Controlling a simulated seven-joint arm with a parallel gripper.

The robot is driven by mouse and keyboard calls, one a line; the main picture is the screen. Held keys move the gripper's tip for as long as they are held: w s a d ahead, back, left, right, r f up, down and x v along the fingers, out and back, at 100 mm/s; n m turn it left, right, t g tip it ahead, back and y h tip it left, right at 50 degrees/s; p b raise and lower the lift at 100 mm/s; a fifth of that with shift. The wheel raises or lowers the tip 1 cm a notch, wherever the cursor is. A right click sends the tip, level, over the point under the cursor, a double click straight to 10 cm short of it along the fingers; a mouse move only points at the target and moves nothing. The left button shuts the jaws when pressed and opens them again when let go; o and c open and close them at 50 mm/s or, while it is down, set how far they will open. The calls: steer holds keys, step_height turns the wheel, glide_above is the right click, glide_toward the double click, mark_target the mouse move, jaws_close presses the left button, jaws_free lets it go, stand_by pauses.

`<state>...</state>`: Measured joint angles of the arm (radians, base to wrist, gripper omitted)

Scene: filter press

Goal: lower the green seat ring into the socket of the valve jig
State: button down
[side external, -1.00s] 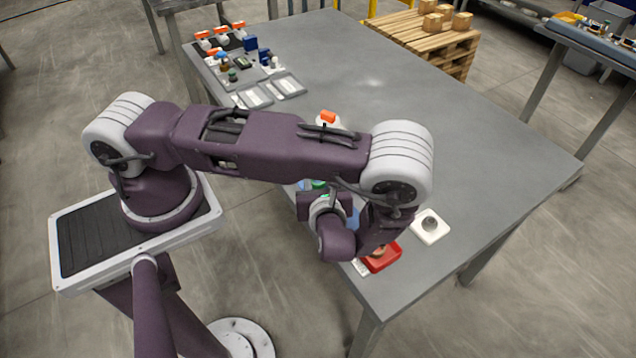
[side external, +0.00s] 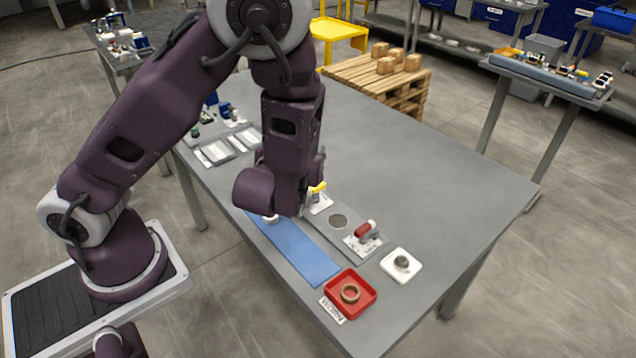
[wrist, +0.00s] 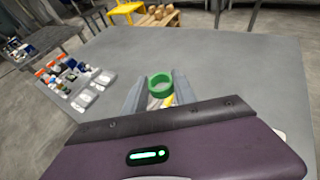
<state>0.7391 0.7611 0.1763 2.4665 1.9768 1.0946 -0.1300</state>
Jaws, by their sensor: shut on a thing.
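The green seat ring (wrist: 160,82) is upright in the wrist view, held between the two grey fingers of my gripper (wrist: 160,90). My gripper is shut on it. In the side view my forearm and wrist hide the ring and most of the fingers. A grey plate (side external: 316,213) on the table looks like the valve jig. It carries a yellow handle (side external: 318,187), a dark round disc (side external: 338,221) and a red-handled part (side external: 366,231). My wrist is over its far left end. I cannot make out the socket.
A blue mat (side external: 300,254) lies along the table's front edge. A white plate with a grey round part (side external: 402,262) sits to the right. The table's right half is clear.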

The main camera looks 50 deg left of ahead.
steer(key=s+a+n+g+y, duration=0.2)
steer(key=s+n+g+y, duration=0.15)
steer(key=s, duration=0.35)
steer(key=s+a+n+g+y, duration=0.2)
steer(key=s+a+n+g, duration=0.1)
steer(key=s+n+g, duration=0.25)
steer(key=s+d+n+g, duration=0.5)
steer(key=s+d+g, duration=0.15)
steer(key=s, duration=0.45)
steer(key=s+d+r+n+g+h, duration=0.2)
steer(key=s+d+n+g+h, duration=0.25)
steer(key=d, duration=0.35)
steer(key=s+d+r+n+g+h, duration=0.1)
steer(key=s+d+n+g+h, duration=0.25)
steer(key=d+n, duration=0.3)
steer(key=w+d+r+n+h, duration=0.3)
steer(key=w+d+n+h, duration=0.1)
steer(key=d+n+h, duration=0.45)
steer(key=w+f+n+t+h, duration=0.3)
steer(key=w+n+t+h, duration=0.85)
steer(key=w, duration=1.05)
steer(key=n+t+y, duration=0.9)
steer(key=n+t, duration=0.4)
steer(key=n, duration=0.2)
glide_above(332, 222)
step_height(332, 222, down, 13)
steer(key=shift+f, duration=4.85)
